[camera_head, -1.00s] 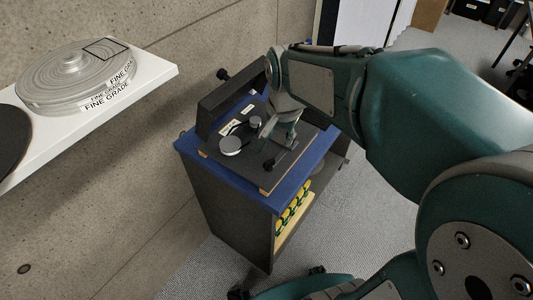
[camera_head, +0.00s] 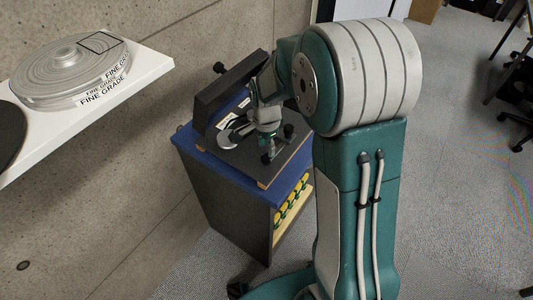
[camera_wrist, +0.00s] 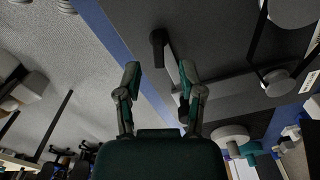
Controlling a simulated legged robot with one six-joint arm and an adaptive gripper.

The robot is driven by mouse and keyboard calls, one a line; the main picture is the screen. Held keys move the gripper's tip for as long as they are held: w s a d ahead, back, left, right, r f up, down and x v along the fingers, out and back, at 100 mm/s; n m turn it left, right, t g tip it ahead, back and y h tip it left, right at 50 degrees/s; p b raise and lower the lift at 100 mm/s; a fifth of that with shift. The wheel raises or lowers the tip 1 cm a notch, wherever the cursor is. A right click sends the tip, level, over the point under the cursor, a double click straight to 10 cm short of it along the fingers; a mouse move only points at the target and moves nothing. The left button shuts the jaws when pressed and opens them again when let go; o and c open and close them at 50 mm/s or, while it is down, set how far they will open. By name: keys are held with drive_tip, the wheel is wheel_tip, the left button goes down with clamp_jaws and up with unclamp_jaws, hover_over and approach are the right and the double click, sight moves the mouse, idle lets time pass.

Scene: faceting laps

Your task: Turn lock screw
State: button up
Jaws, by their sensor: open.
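The machine with a black plate (camera_head: 237,160) sits on a blue-topped cabinet. A small black knob (camera_head: 266,158), possibly the lock screw, stands near the plate's front edge. It also shows in the wrist view (camera_wrist: 158,42), upper centre, as a dark head on a short stem. My gripper (camera_head: 268,145) hangs over the plate close to the front knob. In the wrist view my gripper (camera_wrist: 160,77) is open and empty, its fingertips apart, with the knob beyond the gap.
The blue cabinet top (camera_head: 215,172) borders the plate. A silver disc (camera_head: 225,140) lies on the plate to the left of my gripper. Yellow-green items (camera_head: 290,210) sit on the cabinet's lower shelf. A white wall shelf (camera_head: 140,75) with a grey lap (camera_head: 65,70) is at left.

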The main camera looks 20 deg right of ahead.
sight(267, 158)
drive_tip(key=shift+f, duration=1.9)
clamp_jaws()
